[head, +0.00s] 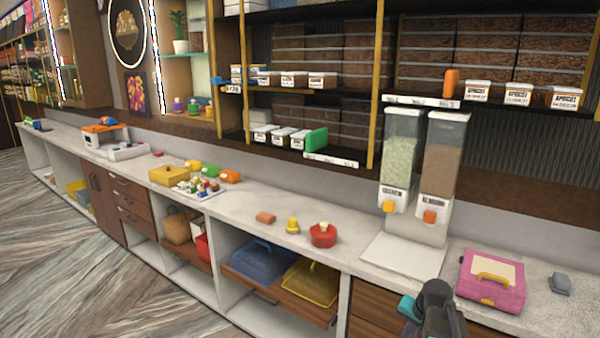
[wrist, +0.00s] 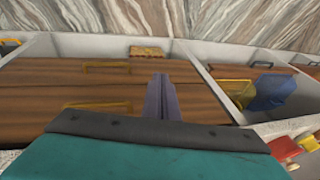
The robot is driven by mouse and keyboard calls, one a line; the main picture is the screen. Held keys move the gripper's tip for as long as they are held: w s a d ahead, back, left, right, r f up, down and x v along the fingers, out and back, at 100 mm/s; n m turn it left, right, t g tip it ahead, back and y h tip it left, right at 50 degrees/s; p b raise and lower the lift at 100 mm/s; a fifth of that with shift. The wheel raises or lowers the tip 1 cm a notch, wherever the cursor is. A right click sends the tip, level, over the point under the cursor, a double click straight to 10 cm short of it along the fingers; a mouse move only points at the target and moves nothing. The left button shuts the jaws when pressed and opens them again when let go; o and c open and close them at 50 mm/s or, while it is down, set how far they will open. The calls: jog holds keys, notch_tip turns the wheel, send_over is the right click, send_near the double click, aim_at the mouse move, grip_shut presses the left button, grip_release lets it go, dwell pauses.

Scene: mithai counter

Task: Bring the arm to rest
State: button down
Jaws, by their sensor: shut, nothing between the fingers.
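My gripper (wrist: 159,85) shows in the wrist view with its grey fingers together and nothing between them. Behind them is the teal and dark body of the gripper. The fingers appear in front of brown wooden drawer fronts (wrist: 60,77) and touch nothing that I can make out. In the head view, part of my dark arm (head: 438,308) with a teal piece stands at the bottom, at the counter's front edge, left of the pink box (head: 491,281). The fingertips cannot be made out there.
The pale counter (head: 270,207) holds a red pot (head: 323,235), a yellow item (head: 292,226), an orange block (head: 265,217) and two dispensers (head: 420,170). Blue (head: 262,262) and yellow (head: 311,283) containers sit in a pulled-out drawer below. The floor (head: 90,250) at left is clear.

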jog(key=s+a+f+n+g, duration=0.2)
jog(key=s+a+f+n, duration=0.2)
jog(key=s+a+f, duration=0.35)
jog(key=s+a+f+n+g, duration=0.25)
jog(key=s+a+f, duration=0.35)
jog(key=a, duration=0.3)
jog(key=s+f+g+b, duration=0.4)
jog(key=s+f+g, duration=0.1)
jog(key=s+f, duration=1.7)
jog(key=s+n, duration=0.1)
jog(key=s, duration=0.2)
jog(key=shift+s+h, duration=0.25)
jog(key=shift+h, duration=0.05)
